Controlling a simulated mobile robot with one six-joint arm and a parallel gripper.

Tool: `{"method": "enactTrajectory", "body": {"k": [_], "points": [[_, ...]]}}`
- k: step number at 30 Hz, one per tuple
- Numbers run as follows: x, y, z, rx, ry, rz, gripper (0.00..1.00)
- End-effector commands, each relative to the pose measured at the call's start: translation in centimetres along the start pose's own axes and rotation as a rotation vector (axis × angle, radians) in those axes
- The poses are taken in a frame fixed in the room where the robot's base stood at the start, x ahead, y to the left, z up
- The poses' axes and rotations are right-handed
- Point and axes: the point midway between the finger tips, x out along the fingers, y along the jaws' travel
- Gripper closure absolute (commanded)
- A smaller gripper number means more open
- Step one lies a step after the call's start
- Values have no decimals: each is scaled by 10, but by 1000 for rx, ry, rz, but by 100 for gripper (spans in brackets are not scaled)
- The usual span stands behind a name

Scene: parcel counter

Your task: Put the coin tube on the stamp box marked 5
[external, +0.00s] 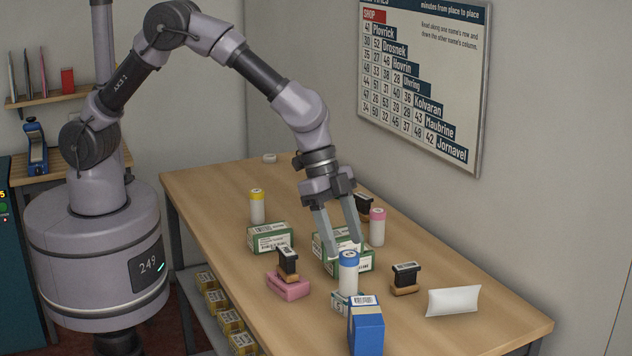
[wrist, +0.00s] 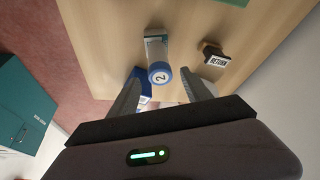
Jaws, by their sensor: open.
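A white coin tube with a blue lid (external: 348,259) stands upright at the front of the counter. Its lid reads 2 in the wrist view (wrist: 160,75). My gripper (external: 342,248) is open around its top, one finger each side; contact cannot be told. A small pale box with a teal edge (external: 338,302) is at its foot; whether the tube stands on it is unclear. Other tubes have a yellow lid (external: 257,206) and a pink lid (external: 377,227). Green-and-white boxes stand at left (external: 270,238) and behind my fingers (external: 335,266). I cannot read a 5 on any box.
A blue box (external: 366,328) stands in front of the tube. One stamp (external: 288,263) is on a pink block (external: 287,287); another stamp (external: 404,279) reads RETURN in the wrist view (wrist: 214,58). A white pillow-shaped packet (external: 454,300) lies at right. The counter's back left is largely clear.

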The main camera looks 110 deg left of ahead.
Motion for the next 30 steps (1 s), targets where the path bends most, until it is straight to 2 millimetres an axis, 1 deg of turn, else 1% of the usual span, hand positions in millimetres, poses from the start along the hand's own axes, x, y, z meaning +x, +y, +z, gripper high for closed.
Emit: {"method": "enactTrajectory", "body": {"k": [1, 3, 8, 10, 11, 12, 14, 15, 17, 18, 19, 21, 24, 27, 30], "points": [[-15, 0, -1, 0, 1, -1, 43], [-29, 0, -1, 0, 1, -1, 43], [-50, 2, 0, 2, 1, -2, 43], [-74, 9, 4, 10, 2, -13, 43], [-91, 15, 7, 16, 3, -23, 43], [-119, 25, 15, 26, 5, -41, 43], [-166, 45, 37, 41, 3, -75, 43], [-196, 58, 58, 50, 2, -103, 43], [-235, 77, 94, 59, 3, -150, 43], [-255, 88, 120, 64, 3, -183, 43], [-268, 95, 139, 65, 6, -208, 43], [-286, 107, 182, 66, 11, -261, 43], [-297, 115, 224, 61, 19, -317, 43], [-299, 118, 243, 57, 24, -343, 43], [-299, 118, 247, 55, 22, -349, 43]]}}
